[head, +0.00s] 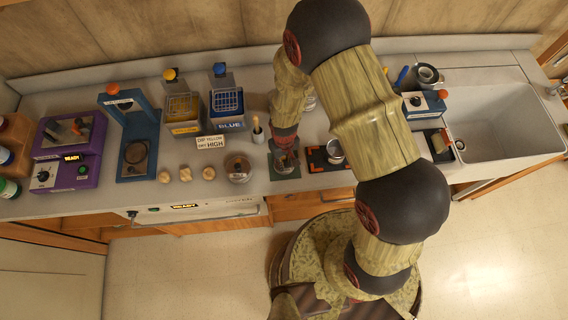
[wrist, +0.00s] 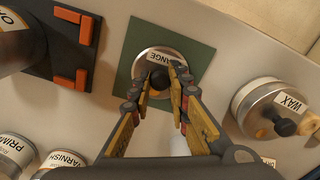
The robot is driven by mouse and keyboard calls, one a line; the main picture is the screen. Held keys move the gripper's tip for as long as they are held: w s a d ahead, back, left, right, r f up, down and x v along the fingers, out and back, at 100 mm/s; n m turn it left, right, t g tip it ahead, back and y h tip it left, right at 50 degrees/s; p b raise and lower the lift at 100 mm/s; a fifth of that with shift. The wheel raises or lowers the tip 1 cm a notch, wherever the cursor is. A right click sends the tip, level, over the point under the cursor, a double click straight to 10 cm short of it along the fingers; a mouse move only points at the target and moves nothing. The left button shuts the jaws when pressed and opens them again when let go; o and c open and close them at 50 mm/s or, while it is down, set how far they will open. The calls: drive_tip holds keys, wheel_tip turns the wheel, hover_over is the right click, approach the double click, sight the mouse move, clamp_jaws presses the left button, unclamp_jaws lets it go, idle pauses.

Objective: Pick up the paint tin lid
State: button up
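I cannot tell whether the fingers touch the knob. In the head view, my gripper (head: 285,150) points down over the green mat (head: 276,175), and the tin is mostly hidden under it.
A tin labelled WAX (wrist: 262,108) stands to the right in the wrist view. A black tray with orange corners (wrist: 75,65) lies to the left, with another tin (wrist: 15,42) on it. VARNISH (wrist: 62,161) and PRIMER (wrist: 16,150) tins stand at the lower left.

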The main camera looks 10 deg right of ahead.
drive_tip(key=shift+s+f, duration=0.15)
drive_tip(key=shift+s, duration=0.1)
clamp_jaws()
